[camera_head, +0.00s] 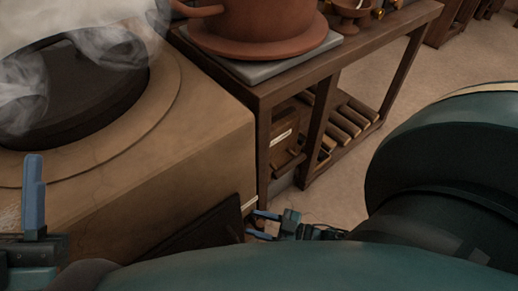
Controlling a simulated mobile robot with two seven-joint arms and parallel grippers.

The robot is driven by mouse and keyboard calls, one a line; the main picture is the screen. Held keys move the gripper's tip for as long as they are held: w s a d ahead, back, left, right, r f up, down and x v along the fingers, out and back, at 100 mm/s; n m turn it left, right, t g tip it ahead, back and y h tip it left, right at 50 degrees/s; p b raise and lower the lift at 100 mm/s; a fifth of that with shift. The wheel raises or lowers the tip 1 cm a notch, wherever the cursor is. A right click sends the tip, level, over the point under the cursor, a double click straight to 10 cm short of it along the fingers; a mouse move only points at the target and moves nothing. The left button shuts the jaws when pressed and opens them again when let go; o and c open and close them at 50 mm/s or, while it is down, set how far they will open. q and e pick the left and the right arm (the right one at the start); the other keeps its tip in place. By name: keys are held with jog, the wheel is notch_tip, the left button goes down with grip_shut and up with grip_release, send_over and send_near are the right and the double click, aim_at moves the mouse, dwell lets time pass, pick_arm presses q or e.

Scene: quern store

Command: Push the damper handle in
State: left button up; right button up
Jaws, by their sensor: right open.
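A pale block-shaped stove (150,190) fills the left side, with a dark panel (205,228) low on its near face. I cannot clearly make out the damper handle; a small pale strip (249,203) shows at the stove's right edge, and I cannot tell whether it is part of it. My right gripper (260,225) is low beside that edge, just below the strip, with its blue fingers apart and nothing seen between them. Whether it touches the stove is unclear. My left gripper (34,195) is at the lower left, with one blue finger upright in view.
A dark round lid (85,90) on the stove top is partly veiled by steam. A wooden table (310,75) stands behind, bearing a reddish clay pot (262,30) on a grey slab (265,70). Bare floor (350,190) lies right of the table. My own arm covers the lower right.

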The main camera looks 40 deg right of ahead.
jog(key=shift+s+d, duration=0.3)
jog(key=shift+s, duration=0.1)
pick_arm(q)
jog(key=f+n+y+p, duration=0.2)
jog(key=f, duration=0.1)
jog(key=shift+w+d+n+y, duration=0.1)
jog(key=shift+w+n+y, duration=0.1)
jog(key=shift+n+y, duration=0.2)
pick_arm(e)
jog(key=v, duration=1.2)
pick_arm(q)
jog(key=shift+r, duration=0.15)
pick_arm(e)
jog(key=shift+d, duration=0.1)
